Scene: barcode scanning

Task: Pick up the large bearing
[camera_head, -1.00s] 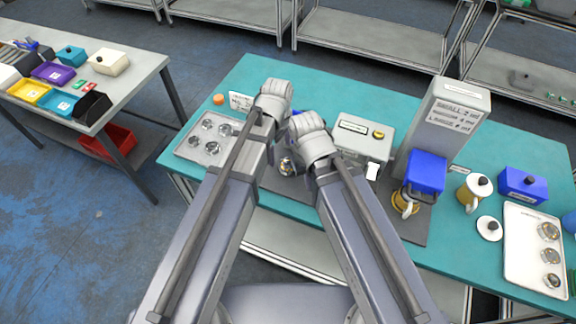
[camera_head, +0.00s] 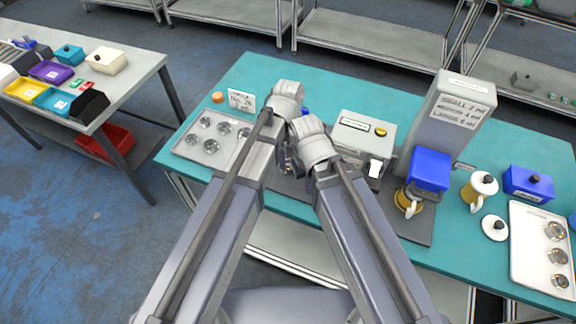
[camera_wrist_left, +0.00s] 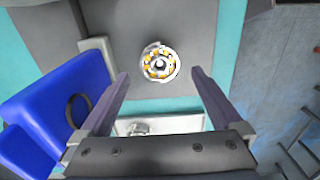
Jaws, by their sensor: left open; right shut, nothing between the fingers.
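A round silver bearing (camera_wrist_left: 159,64) with gold-coloured balls lies flat on a grey mat in the left wrist view. My left gripper (camera_wrist_left: 160,82) is open, with one finger to each side and the bearing just beyond the fingertips, not gripped. In the head view my left gripper (camera_head: 287,97) is above the work table, its fingertips hidden by its own wrist. My right gripper (camera_head: 314,143) is close beside it, shut and empty; its fingertips are hidden too. The arms largely hide the bearing's spot in the head view.
A tray with several bearings (camera_head: 180,149) stands left, by a label card (camera_head: 241,101). A blue object (camera_wrist_left: 35,112) is close to the left finger. A grey machine (camera_head: 362,128), a tall sign box (camera_head: 455,118) and another bearing tray (camera_head: 523,262) stand to the right on the teal table (camera_head: 330,72).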

